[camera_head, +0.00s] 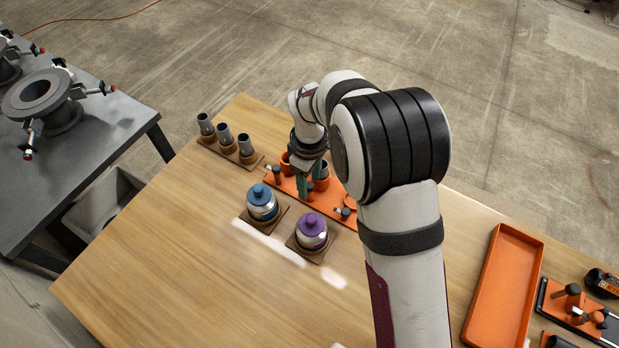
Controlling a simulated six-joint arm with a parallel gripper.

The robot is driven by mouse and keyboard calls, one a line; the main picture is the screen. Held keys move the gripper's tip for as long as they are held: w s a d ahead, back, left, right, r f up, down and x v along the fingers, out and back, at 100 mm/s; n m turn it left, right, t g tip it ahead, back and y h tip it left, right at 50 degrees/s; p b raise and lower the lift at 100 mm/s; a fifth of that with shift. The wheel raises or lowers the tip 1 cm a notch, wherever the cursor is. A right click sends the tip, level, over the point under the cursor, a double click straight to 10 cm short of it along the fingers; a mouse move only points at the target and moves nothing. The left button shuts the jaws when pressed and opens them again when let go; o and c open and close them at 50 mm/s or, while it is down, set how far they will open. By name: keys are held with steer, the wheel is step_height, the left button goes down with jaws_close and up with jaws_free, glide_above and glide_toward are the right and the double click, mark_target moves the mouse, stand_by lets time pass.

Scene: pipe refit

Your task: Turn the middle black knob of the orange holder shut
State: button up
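The orange holder (286,184) lies on the wooden table, partly hidden behind my arm. One black knob (277,173) shows near its left end and another black knob (346,212) near its right end. My gripper (308,184) points down over the middle of the holder, with green fingers. The middle knob (311,187) shows only in part, right at the fingertips. I cannot tell whether the fingers touch it or how far apart they are. The knob's turned position is hidden too.
A blue-topped jar (262,203) and a purple-topped jar (312,232) stand close in front of the holder. A rack of grey cylinders (247,160) is to the left. An empty orange tray (505,285) lies at right. The table's front left is clear.

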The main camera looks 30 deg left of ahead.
jaws_close()
steer(key=shift+m, duration=0.3)
steer(key=m, duration=0.3)
steer(key=shift+m, duration=0.3)
steer(key=m, duration=0.4)
steer(key=shift+m, duration=0.3)
steer(key=m, duration=0.4)
steer(key=shift+m, duration=2.5)
